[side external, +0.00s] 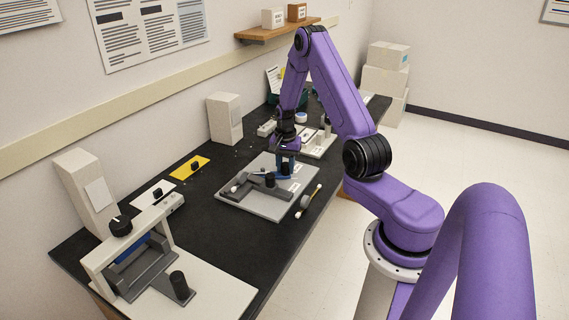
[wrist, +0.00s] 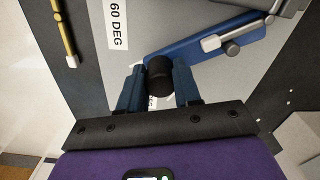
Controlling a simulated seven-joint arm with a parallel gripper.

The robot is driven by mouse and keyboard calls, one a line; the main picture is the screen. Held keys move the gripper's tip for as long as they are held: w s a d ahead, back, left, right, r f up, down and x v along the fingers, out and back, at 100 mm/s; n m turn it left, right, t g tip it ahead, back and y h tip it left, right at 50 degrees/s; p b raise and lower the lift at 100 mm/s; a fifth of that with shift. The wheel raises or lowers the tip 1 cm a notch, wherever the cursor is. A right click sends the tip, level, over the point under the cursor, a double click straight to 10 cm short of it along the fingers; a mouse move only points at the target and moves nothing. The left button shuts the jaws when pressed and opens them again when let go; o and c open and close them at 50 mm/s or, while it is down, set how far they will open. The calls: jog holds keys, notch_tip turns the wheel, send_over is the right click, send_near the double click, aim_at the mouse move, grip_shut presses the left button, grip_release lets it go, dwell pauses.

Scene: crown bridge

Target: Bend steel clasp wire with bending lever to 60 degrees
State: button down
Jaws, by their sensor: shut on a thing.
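My gripper (wrist: 159,82) is shut on the round black knob (wrist: 160,76) at the near end of the blue bending lever (wrist: 188,55). In the side external view my gripper (side external: 286,163) is low over the far side of the grey bending plate (side external: 245,212). A pale rod with a whitish end (wrist: 225,38) and a round grey pin (wrist: 232,48) lie along the lever; I cannot tell whether the rod is the clasp wire. A white "60 DEG" label (wrist: 117,22) is on the plate, left of the lever.
White trays and parts (side external: 318,143) stand behind my gripper. The bench between plate and fixture is clear.

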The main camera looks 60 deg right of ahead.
jog(key=shift+s+a, duration=0.1)
jog(key=shift+a, duration=0.1)
dwell(0.4)
jog(key=c, duration=0.8)
grip_release()
jog(key=shift+r, duration=0.1)
notch_tip(320, 180, up, 17)
jog(key=shift+r, duration=0.15)
